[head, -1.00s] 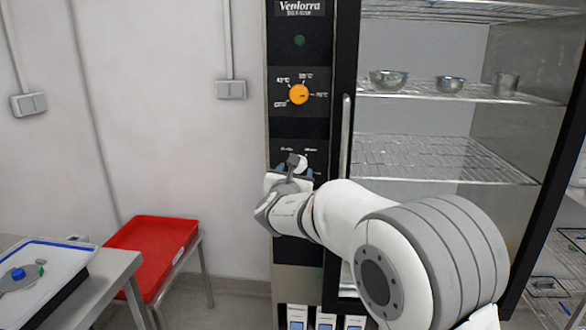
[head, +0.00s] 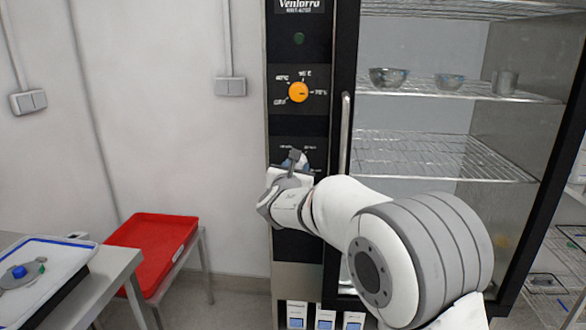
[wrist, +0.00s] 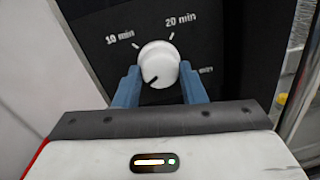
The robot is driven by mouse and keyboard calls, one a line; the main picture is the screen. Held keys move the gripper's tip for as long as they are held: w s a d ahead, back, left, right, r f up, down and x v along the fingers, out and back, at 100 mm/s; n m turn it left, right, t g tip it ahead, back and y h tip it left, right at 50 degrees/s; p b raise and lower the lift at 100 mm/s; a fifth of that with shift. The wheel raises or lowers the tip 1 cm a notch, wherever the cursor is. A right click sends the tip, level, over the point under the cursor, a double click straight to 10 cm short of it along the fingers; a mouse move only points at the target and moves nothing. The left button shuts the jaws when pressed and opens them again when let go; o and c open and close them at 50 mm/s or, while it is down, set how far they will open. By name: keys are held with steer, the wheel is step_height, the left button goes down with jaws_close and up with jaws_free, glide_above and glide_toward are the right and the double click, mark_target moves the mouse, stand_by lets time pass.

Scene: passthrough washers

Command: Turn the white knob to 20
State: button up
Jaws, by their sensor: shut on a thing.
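The white knob (wrist: 158,62) sits on a black panel in the wrist view. Its dark pointer mark faces the lower left. The labels "10 min" (wrist: 120,37) and "20 min" (wrist: 180,19) stand at its upper left and upper right. A third label, partly covered, shows "min" at the right. My gripper (wrist: 160,67) is shut on the knob, with one blue finger on each side. In the head view my gripper (head: 296,164) is at the lower dial of the panel and hides most of the knob.
An orange knob (head: 298,92) is above on the same panel. A vertical door handle (head: 345,135) stands close at the right, beside the glass cabinet with wire shelves. A red tray (head: 155,240) and a table are at the left.

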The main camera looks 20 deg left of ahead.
steer(key=shift+f+m+b, duration=0.25)
steer(key=shift+m+b, duration=0.15)
steer(key=shift+b, duration=0.7)
steer(key=m+b, duration=0.5)
steer(key=b, duration=0.3)
steer(key=shift+m+b, duration=0.4)
steer(key=m+b, duration=0.4)
steer(key=shift+r+g+y+b, duration=0.1)
steer(key=shift+g+y+b, duration=0.2)
steer(key=shift+g+b, duration=0.1)
steer(key=m+b, duration=0.4)
steer(key=shift+m, duration=0.3)
steer(key=m+b, duration=0.3)
steer(key=shift+r+y, duration=0.1)
steer(key=shift+y, duration=0.3)
steer(key=m+b, duration=0.3)
steer(key=m, duration=0.1)
steer(key=shift+m+y, duration=0.3)
steer(key=m+b, duration=0.3)
steer(key=m, duration=0.2)
steer(key=shift+d+b, duration=0.15)
steer(key=shift+b, duration=0.2)
steer(key=shift+r+m+b, duration=0.15)
steer(key=shift+m+b, duration=0.45)
steer(key=shift+m, duration=0.5)
